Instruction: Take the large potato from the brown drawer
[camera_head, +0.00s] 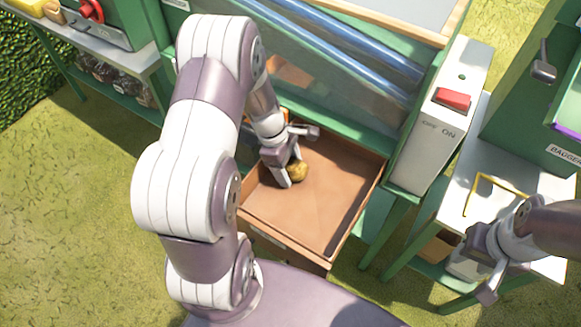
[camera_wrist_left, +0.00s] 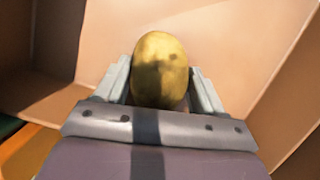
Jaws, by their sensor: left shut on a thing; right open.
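The large potato (camera_head: 299,171) is yellow-brown and sits inside the open brown drawer (camera_head: 325,215), near its back left part. My left gripper (camera_head: 287,172) reaches down into the drawer and is shut on the potato. In the left wrist view the potato (camera_wrist_left: 160,72) stands between the two grey fingers of the gripper (camera_wrist_left: 160,90). Whether the potato still touches the drawer floor I cannot tell. My right gripper (camera_head: 482,268) is open and empty at the lower right, by a white-topped stand.
The drawer is pulled out under a green machine (camera_head: 300,60) with blue rollers. A white panel with a red switch (camera_head: 452,98) stands right of the drawer. A green stand with a white shelf (camera_head: 500,180) is further right. The rest of the drawer floor looks empty.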

